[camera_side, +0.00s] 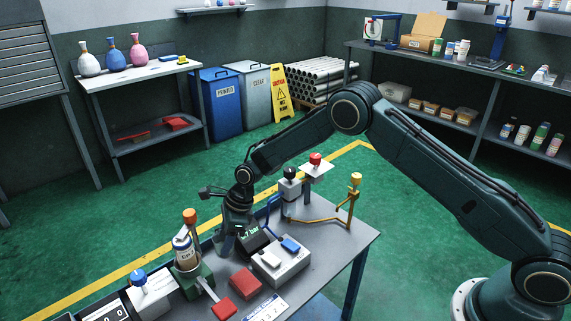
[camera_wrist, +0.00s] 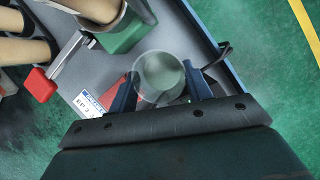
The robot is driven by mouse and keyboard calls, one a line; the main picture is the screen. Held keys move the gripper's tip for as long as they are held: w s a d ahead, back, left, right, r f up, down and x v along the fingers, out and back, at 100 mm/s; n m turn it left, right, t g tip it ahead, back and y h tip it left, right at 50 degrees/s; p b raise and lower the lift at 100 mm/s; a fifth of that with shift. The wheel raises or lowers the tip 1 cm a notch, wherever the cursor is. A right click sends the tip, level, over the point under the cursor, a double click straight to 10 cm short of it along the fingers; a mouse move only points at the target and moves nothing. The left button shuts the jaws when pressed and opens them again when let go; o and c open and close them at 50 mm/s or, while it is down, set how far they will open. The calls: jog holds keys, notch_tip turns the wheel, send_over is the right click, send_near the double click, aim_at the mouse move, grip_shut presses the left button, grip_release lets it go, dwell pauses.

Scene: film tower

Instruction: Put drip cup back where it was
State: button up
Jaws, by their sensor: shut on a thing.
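My gripper (camera_side: 236,246) is low over the workbench (camera_side: 335,243), between the green holder and a grey box. In the wrist view, my gripper (camera_wrist: 163,88) has its two blue fingers closed on the sides of a clear round cup, the drip cup (camera_wrist: 160,72). The cup is see-through, with the grey bench top and part of a red pad showing around it. I cannot tell whether its base touches the bench. In the side view I cannot make out the cup; the gripper hides it.
A red-ended lever (camera_side: 224,309), red pad (camera_side: 245,282) and grey box with blue switch (camera_side: 278,262) are nearby. A yellow bent stand (camera_side: 352,203) is toward the right. The bench edge is close to the gripper.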

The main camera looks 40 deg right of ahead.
jog(key=shift+f, duration=2.1)
jog(key=shift+f, duration=0.15)
jog(key=o, duration=1)
jog(key=shift+o, duration=0.2)
jog(key=v, duration=1.2)
